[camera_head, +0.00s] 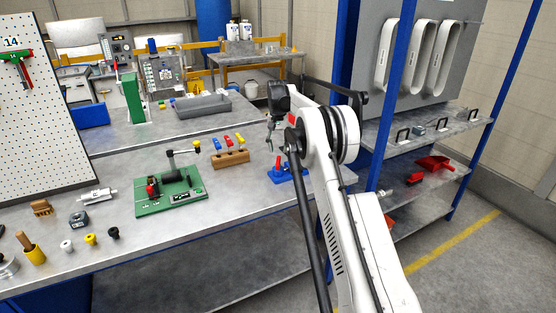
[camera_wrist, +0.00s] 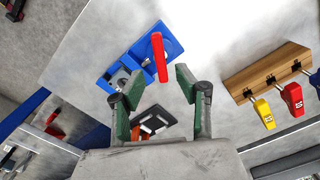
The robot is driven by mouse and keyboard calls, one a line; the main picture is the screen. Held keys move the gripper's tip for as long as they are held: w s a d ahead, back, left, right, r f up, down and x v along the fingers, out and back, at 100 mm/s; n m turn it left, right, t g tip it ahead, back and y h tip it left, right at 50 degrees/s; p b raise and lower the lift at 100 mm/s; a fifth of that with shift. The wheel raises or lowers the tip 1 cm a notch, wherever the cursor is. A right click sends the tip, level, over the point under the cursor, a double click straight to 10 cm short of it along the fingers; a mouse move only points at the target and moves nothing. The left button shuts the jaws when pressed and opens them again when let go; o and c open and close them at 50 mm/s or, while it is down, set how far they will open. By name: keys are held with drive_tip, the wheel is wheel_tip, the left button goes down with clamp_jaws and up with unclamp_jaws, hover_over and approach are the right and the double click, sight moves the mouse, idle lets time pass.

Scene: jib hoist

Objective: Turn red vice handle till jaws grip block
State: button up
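The blue vice (camera_head: 288,175) stands near the right end of the bench, with its red handle (camera_head: 278,162) upright. In the wrist view the vice (camera_wrist: 173,40) lies ahead of my gripper (camera_wrist: 156,76). The red handle (camera_wrist: 158,55) shows as a bar in line with the gap between the fingertips. My gripper (camera_head: 269,146) is open, its green-padded fingers apart, and hangs above and a little left of the vice in the head view. A grey piece (camera_wrist: 119,79) sits at the vice's jaw end; I cannot tell block from jaw there.
A wooden rack (camera_head: 231,159) with coloured-handled tools stands left of the vice. A green fixture plate (camera_head: 170,193) lies farther left. A blue-posted shelf (camera_head: 425,135) stands close on the right of my arm. Bare bench surface lies between rack and vice.

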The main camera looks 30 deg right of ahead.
sight(278, 161)
drive_tip(key=shift+f, duration=3.15)
clamp_jaws()
